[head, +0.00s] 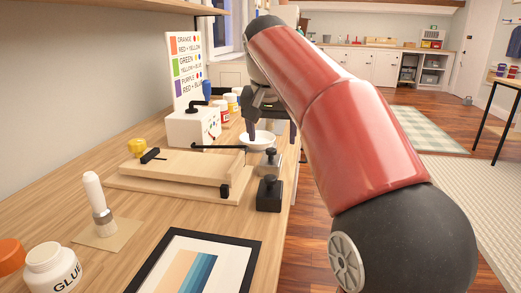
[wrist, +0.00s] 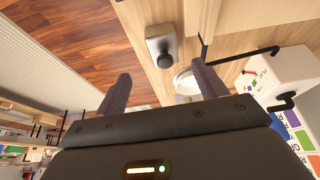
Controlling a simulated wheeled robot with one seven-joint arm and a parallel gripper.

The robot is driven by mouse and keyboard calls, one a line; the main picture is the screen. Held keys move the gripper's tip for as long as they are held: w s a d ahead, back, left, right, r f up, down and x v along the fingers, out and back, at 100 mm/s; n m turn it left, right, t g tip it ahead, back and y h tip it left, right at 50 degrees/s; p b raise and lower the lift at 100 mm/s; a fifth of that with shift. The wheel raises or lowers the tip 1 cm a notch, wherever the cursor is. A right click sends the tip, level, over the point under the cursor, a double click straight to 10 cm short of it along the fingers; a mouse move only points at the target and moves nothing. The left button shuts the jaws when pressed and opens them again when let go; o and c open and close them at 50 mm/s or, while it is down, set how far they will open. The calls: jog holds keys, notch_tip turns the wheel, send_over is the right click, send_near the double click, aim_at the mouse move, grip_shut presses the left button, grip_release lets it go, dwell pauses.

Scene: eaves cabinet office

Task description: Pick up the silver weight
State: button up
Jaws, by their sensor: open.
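The silver weight (head: 275,165), a small block with a dark knob on top, stands near the right edge of the wooden worktop in the head view. In the wrist view the silver weight (wrist: 153,56) shows from above, ahead of the fingers and between their lines. My gripper (head: 271,130) is open and empty, above and beyond the weight in the head view. In the wrist view my gripper (wrist: 163,88) has its two dark fingers spread wide, apart from the weight.
A black weight (head: 269,195) stands just nearer than the silver one. A wooden board press (head: 180,175) lies to the left. A white bowl (head: 257,141) sits beyond the weight, close to my fingers. A white box (head: 187,128) stands behind. The worktop edge drops to open floor at right.

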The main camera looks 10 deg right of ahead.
aim_at(271, 149)
jog(key=shift+w+a+r, duration=0.1)
jog(key=shift+w, duration=0.45)
jog(key=shift+w+f, duration=0.2)
jog(key=shift+w, duration=0.05)
jog(key=b+x, duration=0.1)
jog(key=x, duration=0.6)
jog(key=shift+f, duration=0.1)
jog(key=c, duration=1.5)
